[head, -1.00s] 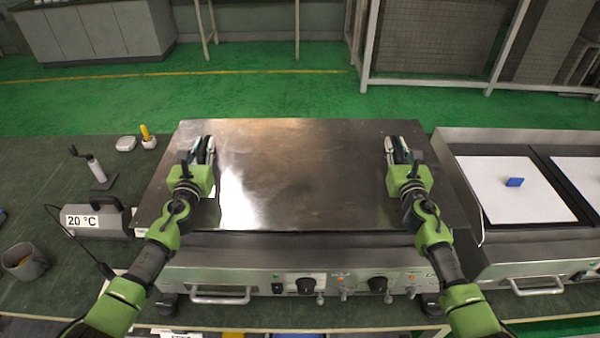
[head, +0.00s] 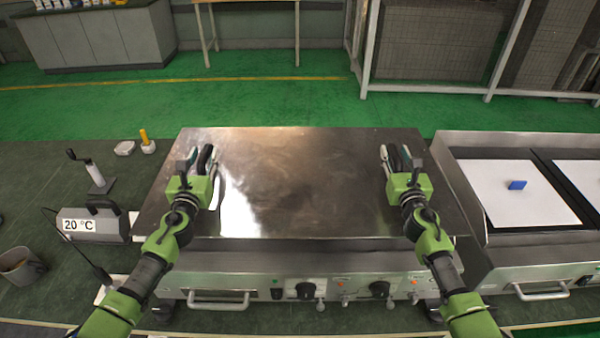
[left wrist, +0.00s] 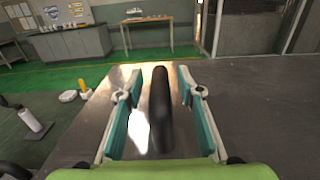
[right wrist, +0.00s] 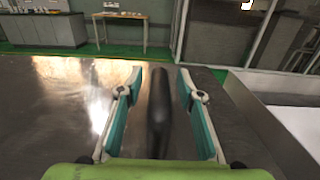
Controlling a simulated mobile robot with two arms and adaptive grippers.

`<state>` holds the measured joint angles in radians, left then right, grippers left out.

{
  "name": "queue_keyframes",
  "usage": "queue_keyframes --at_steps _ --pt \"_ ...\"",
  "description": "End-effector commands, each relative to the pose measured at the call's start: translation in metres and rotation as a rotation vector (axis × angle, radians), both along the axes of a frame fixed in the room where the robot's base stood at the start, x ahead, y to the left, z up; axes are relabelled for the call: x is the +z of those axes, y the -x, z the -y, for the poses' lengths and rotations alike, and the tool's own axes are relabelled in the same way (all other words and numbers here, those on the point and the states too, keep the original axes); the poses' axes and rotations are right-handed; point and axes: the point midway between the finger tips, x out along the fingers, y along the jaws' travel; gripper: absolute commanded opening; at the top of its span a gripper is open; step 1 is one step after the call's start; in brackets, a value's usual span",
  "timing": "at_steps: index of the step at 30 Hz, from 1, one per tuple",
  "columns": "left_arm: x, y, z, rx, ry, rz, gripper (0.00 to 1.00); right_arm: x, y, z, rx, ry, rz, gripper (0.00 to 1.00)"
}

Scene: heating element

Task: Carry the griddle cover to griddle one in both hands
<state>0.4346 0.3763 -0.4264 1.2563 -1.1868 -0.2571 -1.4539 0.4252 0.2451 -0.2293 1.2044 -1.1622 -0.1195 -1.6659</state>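The griddle cover (head: 300,185) is a wide, flat dark steel plate lying over the middle griddle (head: 330,262), whose front with knobs shows below it. The cover has a black handle near each side. My left gripper (head: 196,162) is open, its fingers on either side of the left handle (left wrist: 160,110), with gaps on both sides. My right gripper (head: 396,160) is open in the same way around the right handle (right wrist: 158,112), also with gaps. The griddle's cooking surface is hidden under the cover.
A second griddle (head: 540,245) with white sheets and a blue block (head: 517,185) stands close on the right. On the left of the bench are a box marked 20 °C (head: 95,222), a lever stand (head: 95,178), a yellow-handled tool (head: 145,138) and a cup (head: 20,263).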

Motion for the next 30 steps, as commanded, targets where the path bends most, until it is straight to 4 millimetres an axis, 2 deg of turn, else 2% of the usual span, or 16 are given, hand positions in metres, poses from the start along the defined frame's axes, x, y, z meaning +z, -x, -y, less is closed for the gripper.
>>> queue_keyframes --at_steps 12,16,23,26,30 --pt "-0.002 0.077 0.001 -0.004 -0.002 -0.004 0.34 0.000 0.000 0.000 0.000 0.000 0.000 0.34" --pt "-0.002 0.097 0.001 -0.004 -0.001 -0.004 0.34 0.000 0.000 0.000 0.000 0.000 0.000 0.34" --pt "0.000 0.111 0.000 -0.002 0.000 -0.001 0.34 0.000 0.003 0.001 -0.001 0.002 0.001 0.34" --pt "0.000 0.111 0.000 -0.002 0.000 -0.002 0.34 0.001 0.011 0.002 -0.001 0.005 0.002 0.34" --pt "0.000 0.111 0.000 -0.002 0.000 -0.002 0.34 -0.001 0.033 0.001 0.002 0.005 -0.001 0.34"
